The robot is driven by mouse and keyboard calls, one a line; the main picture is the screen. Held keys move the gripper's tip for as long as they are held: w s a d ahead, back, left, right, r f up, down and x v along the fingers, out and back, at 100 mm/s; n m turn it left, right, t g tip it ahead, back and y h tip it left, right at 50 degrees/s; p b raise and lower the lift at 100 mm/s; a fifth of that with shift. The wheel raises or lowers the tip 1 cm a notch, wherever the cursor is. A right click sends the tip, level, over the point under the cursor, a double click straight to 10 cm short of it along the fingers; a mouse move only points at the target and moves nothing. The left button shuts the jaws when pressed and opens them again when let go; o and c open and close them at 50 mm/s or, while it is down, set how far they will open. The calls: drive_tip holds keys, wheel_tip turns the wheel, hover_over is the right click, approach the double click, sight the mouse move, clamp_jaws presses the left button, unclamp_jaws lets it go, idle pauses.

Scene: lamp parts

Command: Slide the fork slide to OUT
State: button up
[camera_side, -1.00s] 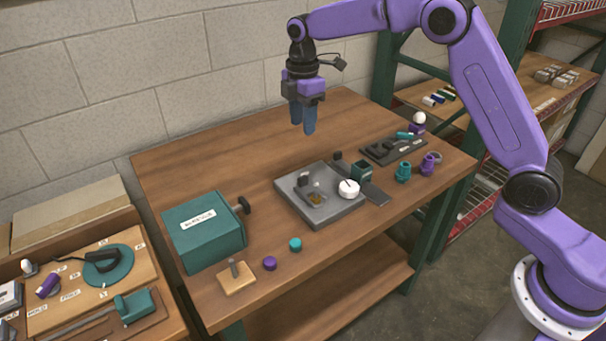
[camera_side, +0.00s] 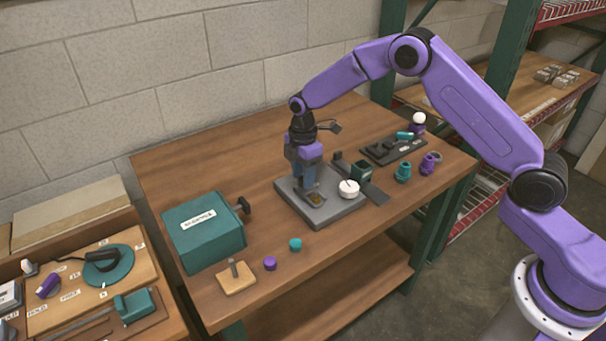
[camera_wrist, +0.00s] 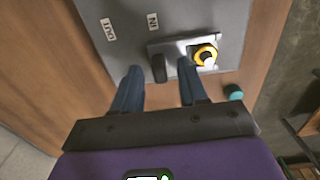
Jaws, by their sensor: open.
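The fork slide (camera_wrist: 174,47) is a light grey carriage with an upright dark knob (camera_wrist: 158,70), seen on a grey base plate in the wrist view. It sits beside the IN label (camera_wrist: 152,21). The OUT label (camera_wrist: 108,29) is to the left on the same plate. My gripper (camera_wrist: 160,75) is open, its two blue fingers on either side of the knob, with visible gaps. In the side view my gripper (camera_side: 307,188) is low over the base plate (camera_side: 322,216) and hides most of the slide.
A teal box (camera_side: 204,232) is to the left.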

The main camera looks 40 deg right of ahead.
drive_tip(key=shift+f, duration=0.25)
clamp_jaws()
drive_tip(key=shift+w+r, duration=0.1)
drive_tip(key=shift+w, duration=2.9)
unclamp_jaws()
wheel_tip(320, 180, up, 17)
drive_tip(key=shift+r, duration=0.2)
